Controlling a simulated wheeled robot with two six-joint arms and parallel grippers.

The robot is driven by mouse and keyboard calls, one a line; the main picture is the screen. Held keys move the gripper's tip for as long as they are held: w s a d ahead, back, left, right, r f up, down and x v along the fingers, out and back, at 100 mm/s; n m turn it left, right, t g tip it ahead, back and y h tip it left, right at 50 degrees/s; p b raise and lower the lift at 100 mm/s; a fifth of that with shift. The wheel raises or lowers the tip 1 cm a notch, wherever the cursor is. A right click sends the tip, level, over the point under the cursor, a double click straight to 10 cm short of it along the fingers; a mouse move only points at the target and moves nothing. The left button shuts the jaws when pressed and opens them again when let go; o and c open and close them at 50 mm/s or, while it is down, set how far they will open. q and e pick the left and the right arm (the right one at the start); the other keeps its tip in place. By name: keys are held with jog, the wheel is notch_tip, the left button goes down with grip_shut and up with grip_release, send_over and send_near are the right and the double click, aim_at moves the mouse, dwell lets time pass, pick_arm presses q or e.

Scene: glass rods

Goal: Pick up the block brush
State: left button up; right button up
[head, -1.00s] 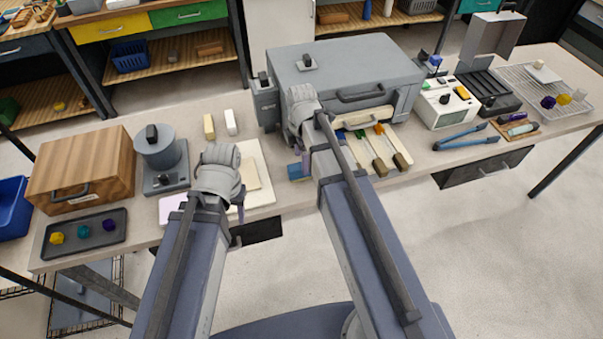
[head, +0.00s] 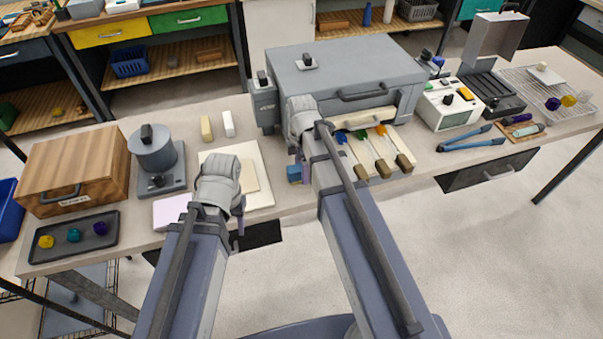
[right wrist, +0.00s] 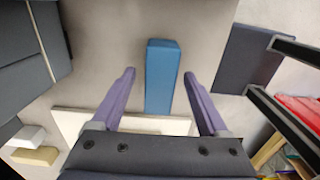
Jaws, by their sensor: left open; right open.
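A blue oblong block, which I take to be the block brush (right wrist: 162,78), lies on the bench in the right wrist view. In the head view its end (head: 294,174) shows beside my right wrist, partly hidden. My right gripper (right wrist: 162,88) is open, with one purple finger on each side of the block and visible gaps to both sides. I cannot tell its exact height above the bench. My left gripper (head: 238,222) is open over the front edge area near the pale board; its fingers are mostly hidden by its wrist.
A cream board (head: 262,187) lies left of the block. A big grey kiln-like box (head: 345,75) stands behind my right arm. Several brushes or tools with coloured parts (head: 381,150) lie to the right. A grey pot on a base (head: 157,160) stands at left.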

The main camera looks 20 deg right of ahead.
jog(key=shift+f, duration=0.15)
grip_shut()
dwell(0.7)
